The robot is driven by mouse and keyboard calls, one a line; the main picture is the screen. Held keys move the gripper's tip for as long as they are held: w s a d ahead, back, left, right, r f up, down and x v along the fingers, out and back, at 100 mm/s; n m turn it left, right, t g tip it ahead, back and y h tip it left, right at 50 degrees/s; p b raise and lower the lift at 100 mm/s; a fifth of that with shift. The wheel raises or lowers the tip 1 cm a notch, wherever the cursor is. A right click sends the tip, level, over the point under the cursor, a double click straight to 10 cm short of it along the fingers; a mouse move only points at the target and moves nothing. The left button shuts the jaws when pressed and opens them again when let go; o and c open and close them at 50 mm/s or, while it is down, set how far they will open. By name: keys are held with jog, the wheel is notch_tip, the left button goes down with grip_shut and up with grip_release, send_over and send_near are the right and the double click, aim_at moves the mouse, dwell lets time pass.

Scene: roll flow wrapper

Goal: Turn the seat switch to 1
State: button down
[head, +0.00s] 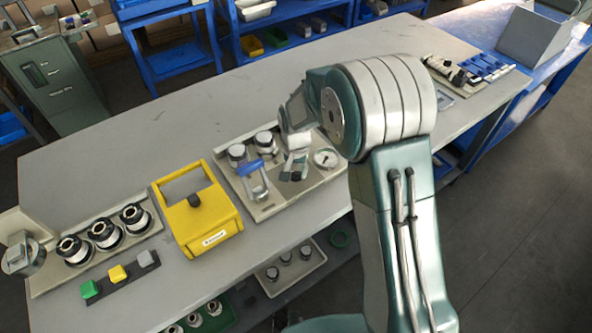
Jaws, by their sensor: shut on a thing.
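My gripper (295,168) reaches down from my arm over the beige panel (268,210) in the middle of the bench. It is shut on a small dark knob (296,176) at its fingertips, which seems to be the seat switch. The fingers cover most of the knob, so its pointer and any 1 mark cannot be read. A round white gauge (326,158) sits just right of the gripper. A blue-handled clamp (252,168) stands to its left, apart from it.
A yellow box (205,215) with a black knob is to the left. Further left are several black-and-silver cylinders (104,233) and a strip of coloured buttons (118,273). The bench (180,120) is clear behind the panel.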

jog(key=shift+n, duration=2.5)
jog(key=shift+c, duration=1.3)
grip_release()
jog(key=shift+w+a, duration=0.1)
jog(key=shift+a, duration=0.05)
notch_tip(320, 180, up, 12)
jog(key=shift+f, duration=0.1)
